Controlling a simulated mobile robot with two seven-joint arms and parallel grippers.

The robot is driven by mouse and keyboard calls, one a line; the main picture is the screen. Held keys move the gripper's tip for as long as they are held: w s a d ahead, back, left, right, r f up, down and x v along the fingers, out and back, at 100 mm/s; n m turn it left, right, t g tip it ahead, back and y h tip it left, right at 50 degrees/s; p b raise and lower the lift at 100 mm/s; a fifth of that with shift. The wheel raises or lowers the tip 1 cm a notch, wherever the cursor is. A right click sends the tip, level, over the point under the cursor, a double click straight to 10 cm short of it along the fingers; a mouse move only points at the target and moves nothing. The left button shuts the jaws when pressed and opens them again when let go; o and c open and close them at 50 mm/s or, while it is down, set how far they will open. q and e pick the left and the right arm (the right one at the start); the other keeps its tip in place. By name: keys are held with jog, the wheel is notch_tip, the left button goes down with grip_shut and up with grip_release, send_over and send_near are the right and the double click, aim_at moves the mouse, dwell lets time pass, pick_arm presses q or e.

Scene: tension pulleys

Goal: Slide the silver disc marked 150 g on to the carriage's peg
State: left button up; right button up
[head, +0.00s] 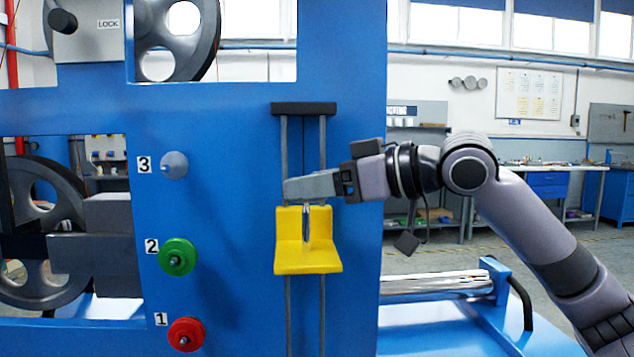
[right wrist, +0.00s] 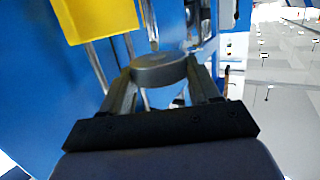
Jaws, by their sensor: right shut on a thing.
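The silver disc (right wrist: 160,70) is between the fingertips of my right gripper (right wrist: 163,82), which is shut on it. In the head view the right gripper (head: 305,188) comes in from the right and holds the disc roughly flat above the yellow carriage (head: 308,262). The carriage's upright silver peg (head: 306,224) stands just below the disc. The right wrist view shows the peg's tip (right wrist: 154,44) close to the disc's edge; whether they touch I cannot tell. No marking on the disc is readable. My left gripper is not in view.
The carriage sits on two vertical rails (head: 322,150) with a dark top bar (head: 304,108), before a blue panel (head: 235,200). To the left are a grey piece (head: 174,165) by 3, a green one (head: 178,256) by 2 and a red one (head: 186,334) by 1.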

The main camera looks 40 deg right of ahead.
aim_at(317, 253)
jog(key=shift+f, duration=0.1)
jog(key=shift+f+b, duration=1.1)
jog(key=shift+f, duration=0.35)
jog(key=shift+f, duration=0.1)
dwell(0.5)
jog(key=shift+f+b, duration=1)
jog(key=shift+f, duration=0.35)
jog(key=shift+f, duration=0.15)
dwell(0.3)
jog(key=shift+f+b, duration=0.65)
jog(key=shift+f, duration=0.3)
